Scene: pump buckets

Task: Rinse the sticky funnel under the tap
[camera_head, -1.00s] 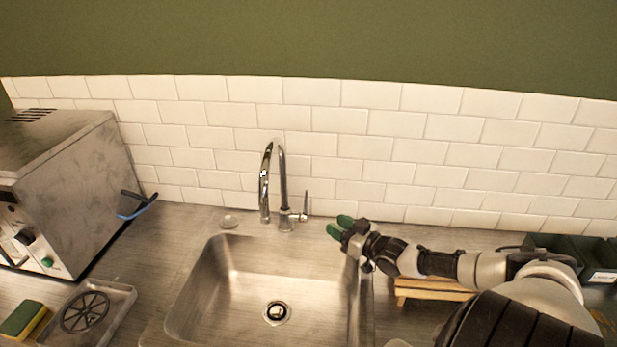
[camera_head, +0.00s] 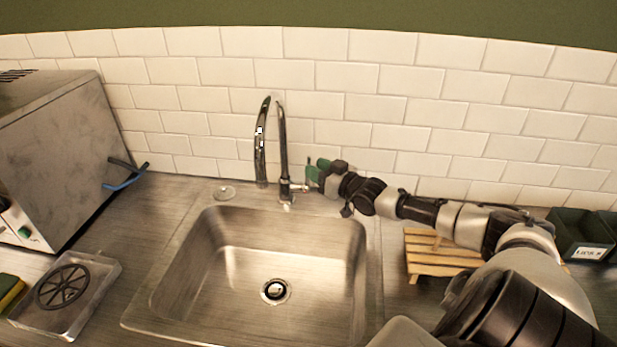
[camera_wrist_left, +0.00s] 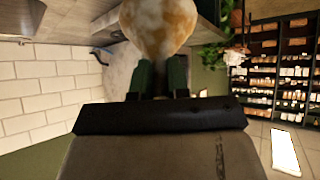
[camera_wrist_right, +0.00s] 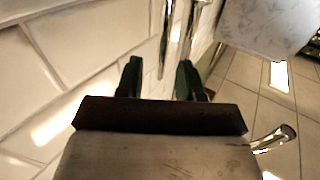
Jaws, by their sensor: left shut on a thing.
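The funnel (camera_wrist_left: 160,25), whitish with orange-brown stains, is in the left wrist view. My left gripper (camera_wrist_left: 161,72) is shut on it; neither shows in the head view. The chrome tap (camera_head: 283,150) stands behind the sink with its tall spout (camera_head: 261,145) curving forward. No water shows. My right gripper (camera_head: 318,174) is just right of the tap, by its side lever, which it partly hides. In the right wrist view its fingers (camera_wrist_right: 159,80) are apart with nothing seen between them, and the tap (camera_wrist_right: 178,25) rises beyond them.
The empty steel sink (camera_head: 240,310) has a dark drain (camera_head: 275,291). A steel machine (camera_head: 55,150) with a blue-black handle and a drip tray (camera_head: 95,295) stand left. A wooden rack (camera_head: 425,265) and dark bins (camera_head: 575,235) stand right. The tiled wall (camera_head: 400,110) is close behind the tap.

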